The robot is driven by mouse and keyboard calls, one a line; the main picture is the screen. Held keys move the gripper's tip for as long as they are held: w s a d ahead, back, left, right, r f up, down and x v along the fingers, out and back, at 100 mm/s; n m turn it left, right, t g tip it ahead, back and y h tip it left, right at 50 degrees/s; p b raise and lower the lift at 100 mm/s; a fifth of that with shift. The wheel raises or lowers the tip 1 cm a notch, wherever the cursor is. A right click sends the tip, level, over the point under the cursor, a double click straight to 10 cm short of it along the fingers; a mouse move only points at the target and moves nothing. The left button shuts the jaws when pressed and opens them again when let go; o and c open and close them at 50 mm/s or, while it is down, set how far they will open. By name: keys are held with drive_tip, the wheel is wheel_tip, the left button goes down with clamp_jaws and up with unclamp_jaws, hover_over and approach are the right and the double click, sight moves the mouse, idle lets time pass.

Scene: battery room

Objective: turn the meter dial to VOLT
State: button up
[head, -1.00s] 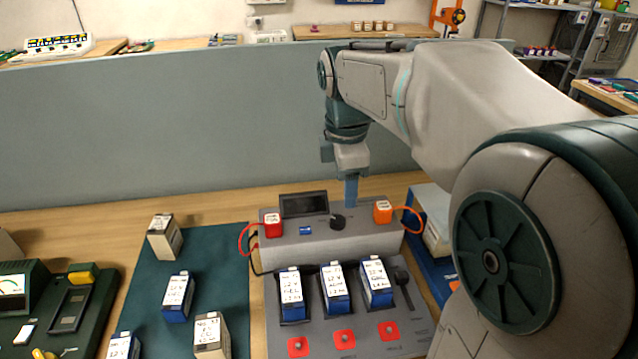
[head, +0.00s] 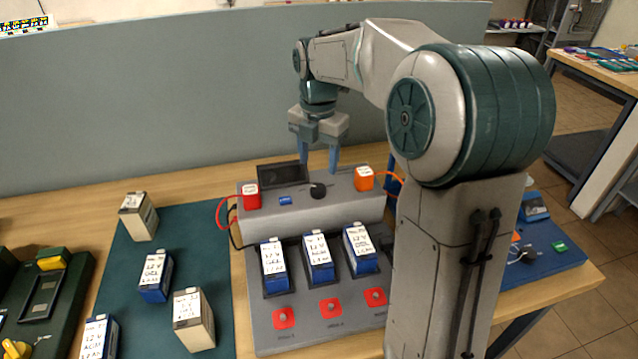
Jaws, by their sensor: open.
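The meter dial is a black round knob (head: 318,190) on top of the grey meter housing (head: 310,213), between a dark display (head: 282,175) and an orange block (head: 364,178). Its pointer direction and any VOLT marking are too small to read. My gripper (head: 318,168) is open and empty, with its two blue fingers pointing down. It is above and slightly behind the dial, apparently apart from it, with one finger to each side in the picture.
A red block (head: 251,197) with a red cable sits left of the dial. Several labelled batteries stand in front, some in the tester's slots and some on the green mat (head: 205,258). A grey partition (head: 150,100) rises behind the bench.

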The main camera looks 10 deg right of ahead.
sight(319, 187)
wheel_tip(319, 187, down, 7)
drive_tip(key=shift+f, duration=0.1)
idle(0.3)
drive_tip(key=c, duration=1)
